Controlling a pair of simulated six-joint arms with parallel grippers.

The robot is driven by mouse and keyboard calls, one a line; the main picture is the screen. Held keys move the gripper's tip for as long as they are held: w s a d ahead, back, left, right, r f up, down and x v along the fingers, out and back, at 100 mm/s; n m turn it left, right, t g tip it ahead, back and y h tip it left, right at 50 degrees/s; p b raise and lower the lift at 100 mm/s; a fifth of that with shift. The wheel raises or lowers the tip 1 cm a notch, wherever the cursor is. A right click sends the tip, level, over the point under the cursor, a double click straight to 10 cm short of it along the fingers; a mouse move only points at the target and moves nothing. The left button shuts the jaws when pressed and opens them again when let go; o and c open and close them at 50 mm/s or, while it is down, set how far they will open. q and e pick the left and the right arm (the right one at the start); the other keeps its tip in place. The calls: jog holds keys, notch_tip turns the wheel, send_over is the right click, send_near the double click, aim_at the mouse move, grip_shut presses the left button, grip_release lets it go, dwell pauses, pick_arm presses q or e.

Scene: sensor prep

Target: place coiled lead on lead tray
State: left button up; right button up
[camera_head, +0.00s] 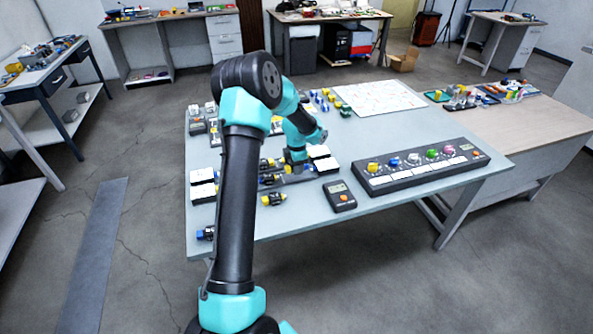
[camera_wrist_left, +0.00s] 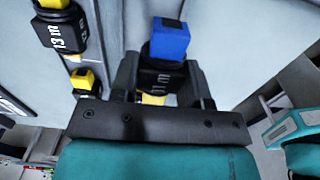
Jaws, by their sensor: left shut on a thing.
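My left gripper (camera_head: 288,178) is low over the middle of the table, beneath its teal wrist. In the left wrist view, its two fingers (camera_wrist_left: 163,80) are shut on a coiled lead (camera_wrist_left: 162,74), a black body with a blue block (camera_wrist_left: 170,38) at one end and some yellow at the other. A white length label on it is partly readable. Another black lead (camera_wrist_left: 55,32), marked 13 m, lies to the left in that view. In the head view, a yellow and black lead (camera_head: 273,199) lies near the gripper. I cannot make out the lead tray for certain. My right gripper is not in view.
White-topped blocks (camera_head: 202,175) stand at the left edge. A white printed sheet (camera_head: 380,97) lies at the back. A blue-ended piece (camera_head: 205,233) is near the front left.

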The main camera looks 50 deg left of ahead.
pick_arm(q)
jog(key=shift+w+a, duration=0.3)
jog(key=shift+a, duration=0.05)
jog(key=shift+w+a, duration=0.15)
jog(key=shift+f, duration=1.8)
jog(key=o, duration=1)
jog(key=shift+f, duration=0.15)
jog(key=shift+c, duration=0.2)
notch_tip(320, 180, up, 12)
jog(key=shift+r, duration=0.2)
